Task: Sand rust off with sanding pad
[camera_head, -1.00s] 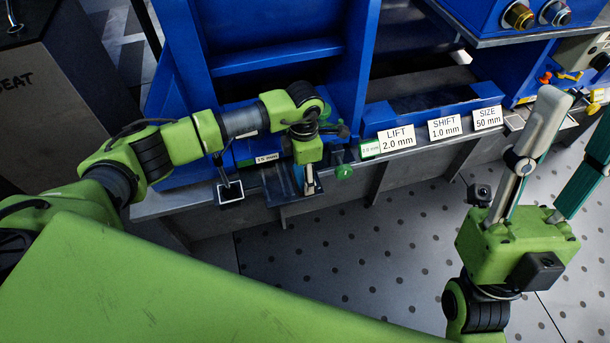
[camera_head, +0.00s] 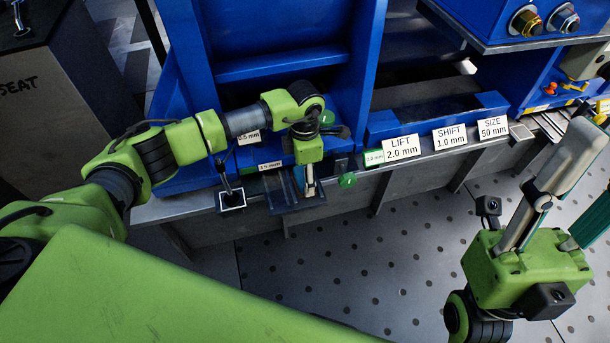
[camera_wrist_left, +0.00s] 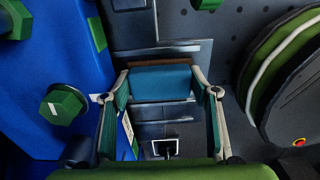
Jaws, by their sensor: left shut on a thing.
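My left gripper (camera_head: 310,185) points down over the front ledge of the blue machine frame. In the left wrist view its two fingers (camera_wrist_left: 160,95) are shut on the sanding pad (camera_wrist_left: 160,80), a blue block with a brown strip along its far edge. The pad is mostly hidden in the head view. A grey metal surface lies beyond the pad; I cannot tell whether they touch. No rust patch can be made out clearly. My right gripper (camera_head: 573,195) is open and empty over the floor at the right.
Green knobs (camera_head: 348,180) stick out by the ledge near my left gripper. Label cards (camera_head: 402,147) stand along the ledge. The perforated floor (camera_head: 400,260) is clear.

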